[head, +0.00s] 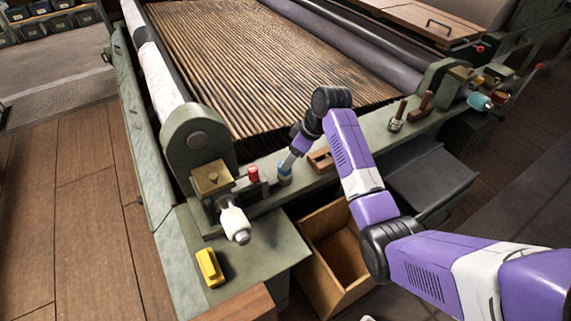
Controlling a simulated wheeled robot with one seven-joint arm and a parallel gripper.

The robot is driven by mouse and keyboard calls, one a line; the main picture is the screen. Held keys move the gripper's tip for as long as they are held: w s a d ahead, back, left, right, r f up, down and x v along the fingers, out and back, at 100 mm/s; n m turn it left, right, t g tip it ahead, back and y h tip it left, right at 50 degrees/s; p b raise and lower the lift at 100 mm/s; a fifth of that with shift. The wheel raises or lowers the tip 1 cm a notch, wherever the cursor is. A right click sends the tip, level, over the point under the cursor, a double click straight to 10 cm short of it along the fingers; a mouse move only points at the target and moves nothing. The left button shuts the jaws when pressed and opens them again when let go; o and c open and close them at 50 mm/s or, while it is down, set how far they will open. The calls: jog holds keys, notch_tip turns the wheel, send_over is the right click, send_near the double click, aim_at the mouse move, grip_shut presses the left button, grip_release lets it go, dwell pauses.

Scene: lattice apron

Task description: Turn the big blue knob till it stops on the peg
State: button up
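A small blue knob-like piece (285,173) stands on the green machine rail, right of a red-capped piece. My gripper (288,161) reaches down to it from the upper right, at or just over its top. The gripper is small here and its fingers cannot be made out, so I cannot tell whether they are around the blue piece or only touch it. A larger light-blue knob (479,101) sits at the far right end of the machine, well away from my gripper. I cannot make out a peg by either one.
A red-capped piece (253,174) and a brass block (211,178) with a white handle (234,222) stand left of my gripper. A yellow block (209,267) lies on the green plate. An open wooden drawer (318,222) is below my arm. Wooden-handled tools (398,113) stand right.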

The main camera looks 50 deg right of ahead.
jog(key=x, duration=0.6)
jog(key=shift+r, duration=0.1)
jog(key=shift+c, duration=0.3)
jog(key=c, duration=1.3)
